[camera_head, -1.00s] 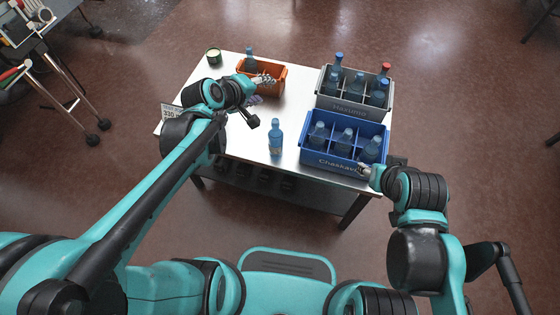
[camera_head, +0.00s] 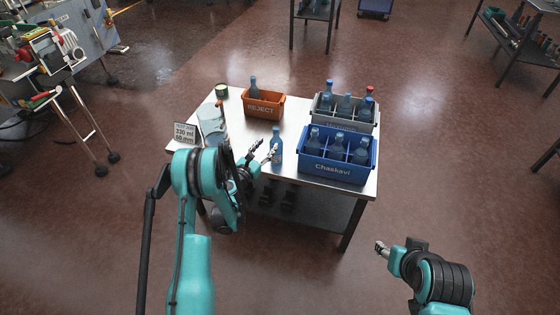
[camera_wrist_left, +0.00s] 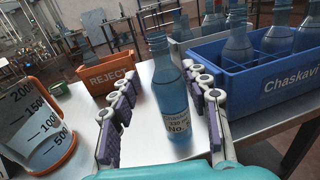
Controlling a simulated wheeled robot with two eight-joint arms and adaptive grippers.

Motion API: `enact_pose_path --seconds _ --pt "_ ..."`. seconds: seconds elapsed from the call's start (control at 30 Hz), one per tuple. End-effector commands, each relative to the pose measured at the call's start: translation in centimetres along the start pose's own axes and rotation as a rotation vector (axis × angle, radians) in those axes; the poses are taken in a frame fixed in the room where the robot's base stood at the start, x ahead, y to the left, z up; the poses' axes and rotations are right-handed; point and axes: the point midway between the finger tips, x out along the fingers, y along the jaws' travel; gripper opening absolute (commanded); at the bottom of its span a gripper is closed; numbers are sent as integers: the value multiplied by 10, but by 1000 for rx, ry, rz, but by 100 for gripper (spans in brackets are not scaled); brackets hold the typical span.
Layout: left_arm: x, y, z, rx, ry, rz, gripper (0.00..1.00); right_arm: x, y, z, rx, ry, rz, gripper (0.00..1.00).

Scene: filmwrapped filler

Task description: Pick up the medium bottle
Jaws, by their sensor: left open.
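A blue bottle (camera_head: 277,146) with a pale label stands upright on the table, left of the blue crate. In the left wrist view the bottle (camera_wrist_left: 170,92) stands between my spread fingers, and its label shows "330 ml". My left gripper (camera_head: 265,147) is open beside the bottle, on its left in the head view. I cannot tell whether either finger touches it. My right gripper (camera_head: 381,248) is clear of the table, over the floor at the front right; its fingers are too small to read.
The blue Chaskavi crate (camera_head: 318,168) with several bottles is close on the right; a grey crate (camera_head: 370,115) stands behind it. An orange REJECT box (camera_head: 264,109) holds a bottle at the back. A measuring jug (camera_head: 212,125), a sign (camera_head: 186,133) and a green tin (camera_head: 221,90) stand left.

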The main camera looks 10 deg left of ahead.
Motion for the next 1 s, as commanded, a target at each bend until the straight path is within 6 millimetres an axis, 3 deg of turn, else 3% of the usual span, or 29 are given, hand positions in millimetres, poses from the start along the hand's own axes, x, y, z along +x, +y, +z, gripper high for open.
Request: enact_pose_path --seconds 0.27,0.6,0.9,1.0 --pt "24 1 1 -16 -4 2 47 -17 0 -12 0 0 0 47" --pt "71 -4 -2 -14 -3 3 47 3 0 2 0 0 0 47" --pt "77 -3 1 -13 -3 3 47 3 0 2 0 0 0 47" --pt "77 -3 1 -13 -3 3 23 3 0 2 0 0 0 47"
